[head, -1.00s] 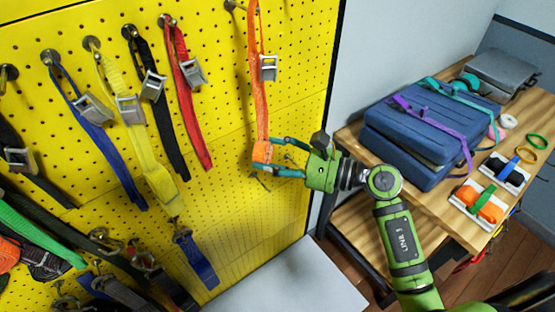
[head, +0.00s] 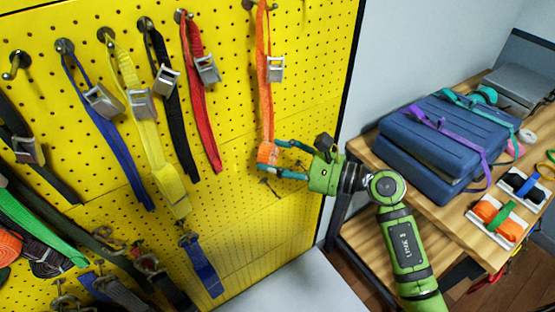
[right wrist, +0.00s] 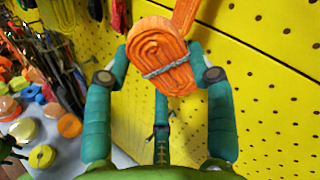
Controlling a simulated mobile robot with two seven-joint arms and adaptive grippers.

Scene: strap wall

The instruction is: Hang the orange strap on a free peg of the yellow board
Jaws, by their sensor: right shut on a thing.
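The yellow board (head: 300,100) carries a row of pegs. The orange strap (head: 264,100) hangs in front of its right part, with a grey metal buckle and a rolled orange bundle (head: 267,153) at its lower end. My right gripper (head: 275,157) is shut on this bundle; the right wrist view shows the bundle (right wrist: 162,58) between the fingers. The strap's top runs out of the head view beside a peg (head: 250,4), and I cannot tell whether it is looped over it. My left gripper is not in view.
Blue (head: 110,135), yellow (head: 150,150), black (head: 175,120) and red (head: 200,110) straps hang left of the orange one. A wooden table (head: 400,195) with a blue case (head: 445,140) and small straps stands at right. A pale surface (head: 300,290) lies below the board.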

